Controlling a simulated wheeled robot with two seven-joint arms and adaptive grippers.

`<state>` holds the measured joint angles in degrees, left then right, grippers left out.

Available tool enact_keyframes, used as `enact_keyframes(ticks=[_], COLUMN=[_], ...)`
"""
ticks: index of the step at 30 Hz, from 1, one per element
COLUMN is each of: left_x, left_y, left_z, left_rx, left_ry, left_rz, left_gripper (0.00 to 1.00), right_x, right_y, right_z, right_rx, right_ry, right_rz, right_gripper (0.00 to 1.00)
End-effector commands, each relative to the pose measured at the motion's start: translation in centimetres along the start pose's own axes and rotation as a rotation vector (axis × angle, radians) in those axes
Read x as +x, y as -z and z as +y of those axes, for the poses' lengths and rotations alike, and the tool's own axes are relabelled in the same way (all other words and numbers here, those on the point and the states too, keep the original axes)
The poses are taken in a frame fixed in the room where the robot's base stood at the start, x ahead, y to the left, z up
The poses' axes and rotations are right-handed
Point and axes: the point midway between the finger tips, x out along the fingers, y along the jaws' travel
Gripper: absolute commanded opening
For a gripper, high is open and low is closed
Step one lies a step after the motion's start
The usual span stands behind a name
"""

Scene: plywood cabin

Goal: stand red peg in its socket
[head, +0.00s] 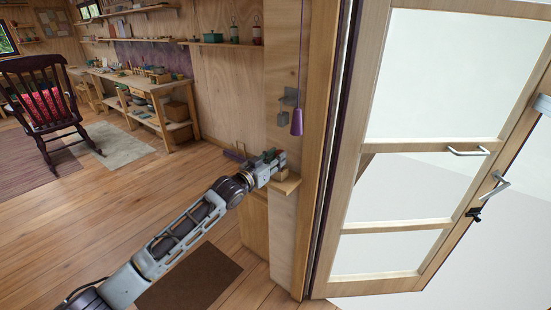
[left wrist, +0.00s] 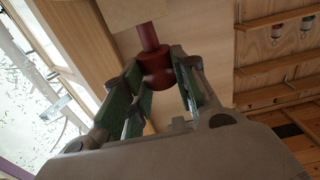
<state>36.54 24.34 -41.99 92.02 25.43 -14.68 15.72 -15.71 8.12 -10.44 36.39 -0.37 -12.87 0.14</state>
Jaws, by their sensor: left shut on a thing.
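The red peg (left wrist: 156,68) shows in the left wrist view, with a thick collar and a thinner shank. My left gripper (left wrist: 160,82) is shut on the collar, one green-padded finger on each side. The shank runs up to the edge of a pale wooden block (left wrist: 128,12); I cannot tell whether it is in a hole or only in front of the block. In the head view my left gripper (head: 272,164) is at a small wall shelf (head: 289,186) beside the door frame, and the peg is too small to make out. My right gripper is not in view.
A glazed door (head: 365,215) stands to the right. A dark mat (head: 190,280) lies on the floor below my arm. A workbench (head: 150,88) and rocking chair (head: 45,105) stand farther back.

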Motion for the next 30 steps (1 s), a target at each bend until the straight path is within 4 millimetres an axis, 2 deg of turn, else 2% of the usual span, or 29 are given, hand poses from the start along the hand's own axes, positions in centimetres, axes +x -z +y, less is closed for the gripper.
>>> enact_keyframes(ticks=[7, 13, 14, 19, 26, 28, 30], left_x=[0.0, 0.0, 0.0, 0.0, 0.0, 0.0, -0.1], left_y=[-0.2, -0.1, -0.1, -0.1, -0.1, -0.2, -0.2], left_z=[0.0, 0.0, 0.0, 0.0, 0.0, 0.0, 0.0], left_rx=[0.0, 0.0, 0.0, 0.0, 0.0, 0.0, 0.0], left_ry=[0.0, 0.0, 0.0, 0.0, 0.0, 0.0, 0.0], left_rz=[0.0, 0.0, 0.0, 0.0, 0.0, 0.0, 0.0], left_gripper=[0.16, 0.16, 0.33, 0.54, 0.54, 0.54, 0.54], right_x=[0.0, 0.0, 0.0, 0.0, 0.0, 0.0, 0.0], right_y=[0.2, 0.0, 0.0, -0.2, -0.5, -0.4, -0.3], right_z=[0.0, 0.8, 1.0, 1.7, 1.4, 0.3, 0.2], right_rx=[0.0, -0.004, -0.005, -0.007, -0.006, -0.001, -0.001], right_ry=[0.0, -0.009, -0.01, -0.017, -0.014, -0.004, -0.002], right_rz=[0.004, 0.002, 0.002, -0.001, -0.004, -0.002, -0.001], right_gripper=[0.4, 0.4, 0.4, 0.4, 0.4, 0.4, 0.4])
